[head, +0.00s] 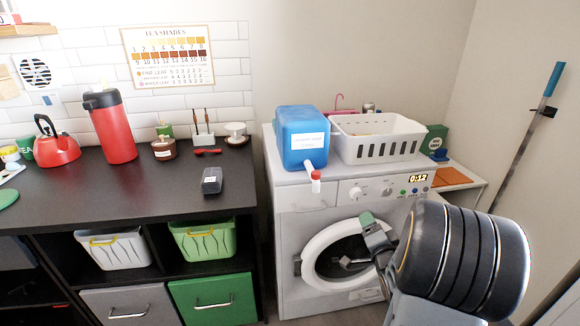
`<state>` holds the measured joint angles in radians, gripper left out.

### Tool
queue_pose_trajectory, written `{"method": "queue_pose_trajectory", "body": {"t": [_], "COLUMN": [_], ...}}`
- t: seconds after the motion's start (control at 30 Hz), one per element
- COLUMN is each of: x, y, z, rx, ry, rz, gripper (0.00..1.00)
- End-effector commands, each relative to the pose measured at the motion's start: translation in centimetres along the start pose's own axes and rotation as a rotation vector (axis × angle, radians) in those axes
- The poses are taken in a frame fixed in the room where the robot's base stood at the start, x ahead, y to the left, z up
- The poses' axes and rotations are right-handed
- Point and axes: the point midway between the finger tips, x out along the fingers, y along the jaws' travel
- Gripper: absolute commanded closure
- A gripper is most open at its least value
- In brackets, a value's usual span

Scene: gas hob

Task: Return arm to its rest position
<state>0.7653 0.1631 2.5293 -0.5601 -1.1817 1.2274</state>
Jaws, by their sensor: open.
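My gripper (358,240) is at the lower right, in front of the washing machine's round door (312,246). Its fingers stand apart with nothing between them; one has a pale green tip. My dark, ringed arm link covers the lower right of the view and hides part of the gripper and the machine's right side. The white washing machine (297,201) has a lit display (418,178) reading 0:12. I cannot tell whether the gripper touches the door.
A blue jug (302,140) with a red-capped spout and a white basket (382,149) stand on the machine. The dark counter (110,195) holds a red kettle (56,150), a red flask (112,135) and small items. A blue-handled pole (530,125) leans at the right wall.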

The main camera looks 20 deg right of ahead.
Motion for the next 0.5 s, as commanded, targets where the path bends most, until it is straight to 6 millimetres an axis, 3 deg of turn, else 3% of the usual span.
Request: {"method": "queue_pose_trajectory", "body": {"t": [0.13,0.23,0.37,0.5], "x": [0.2,0.7,0.9,-0.3], "y": [-0.9,-3.2,-7.9,-13.8], "z": [-0.2,-0.5,-0.7,-0.4], "rx": [-0.026,-0.103,-0.276,-0.483], "ry": [-0.009,-0.040,-0.129,-0.295], "rz": [0.018,0.075,0.205,0.358], "gripper": [0.32,0.32,0.32,0.32]}}
